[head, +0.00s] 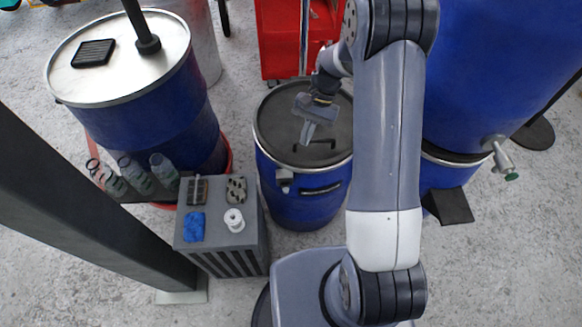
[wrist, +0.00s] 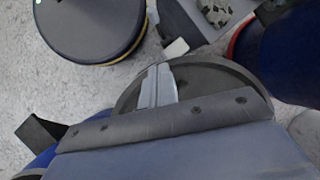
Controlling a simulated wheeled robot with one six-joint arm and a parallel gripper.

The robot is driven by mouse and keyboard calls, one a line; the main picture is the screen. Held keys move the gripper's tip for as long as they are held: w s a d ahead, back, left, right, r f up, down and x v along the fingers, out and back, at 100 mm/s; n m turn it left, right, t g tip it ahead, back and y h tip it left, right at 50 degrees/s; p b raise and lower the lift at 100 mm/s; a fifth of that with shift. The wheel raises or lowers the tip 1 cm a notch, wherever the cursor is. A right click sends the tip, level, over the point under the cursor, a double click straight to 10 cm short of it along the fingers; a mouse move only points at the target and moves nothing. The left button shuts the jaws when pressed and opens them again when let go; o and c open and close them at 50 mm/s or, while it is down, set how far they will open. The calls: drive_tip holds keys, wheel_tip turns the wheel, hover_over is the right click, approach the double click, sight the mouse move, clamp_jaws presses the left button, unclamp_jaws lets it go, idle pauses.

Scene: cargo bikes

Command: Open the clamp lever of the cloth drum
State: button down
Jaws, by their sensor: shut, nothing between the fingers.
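The cloth drum appears to be the blue drum (head: 300,212) in the middle of the head view, with a dark round lid (head: 275,115). A pale grey latch (head: 285,178), which looks like the clamp lever, sits on its front rim; whether it is open is too small to tell. A pale piece at the lid's edge (wrist: 177,47) shows in the wrist view. My gripper (head: 307,135) is shut and empty, over the lid and behind the latch in the head view. Its fingers (wrist: 158,85) show against the lid (wrist: 210,82) in the wrist view.
A grey cabinet (head: 222,232) with small items on top stands left of the drum. Another blue drum (head: 170,120) is at left, bottles beside it. Large blue drums with a tap (head: 502,158) stand at right. A red cabinet (head: 280,45) is behind.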

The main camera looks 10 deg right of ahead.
idle(0.3)
drive_tip(key=x, duration=1)
drive_tip(key=shift+s+f, duration=0.15)
drive_tip(key=shift+s+a+f, duration=0.25)
drive_tip(key=shift+s+a, duration=0.2)
drive_tip(key=shift+s, duration=0.35)
drive_tip(key=shift+s+a+f, duration=0.2)
drive_tip(key=shift+s+a, duration=0.25)
drive_tip(key=shift+s, duration=0.3)
drive_tip(key=shift+s+f, duration=0.1)
drive_tip(key=shift+f, duration=0.05)
drive_tip(key=s+f+n+t+b, duration=0.1)
drive_tip(key=s+f+t+b, duration=0.6)
drive_tip(key=b, duration=2.4)
wheel_tip(320, 180, down, 3)
drive_tip(key=t, duration=0.3)
drive_tip(key=shift+s+f+n, duration=0.15)
drive_tip(key=shift+s+n, duration=0.15)
drive_tip(key=shift+s, duration=0.1)
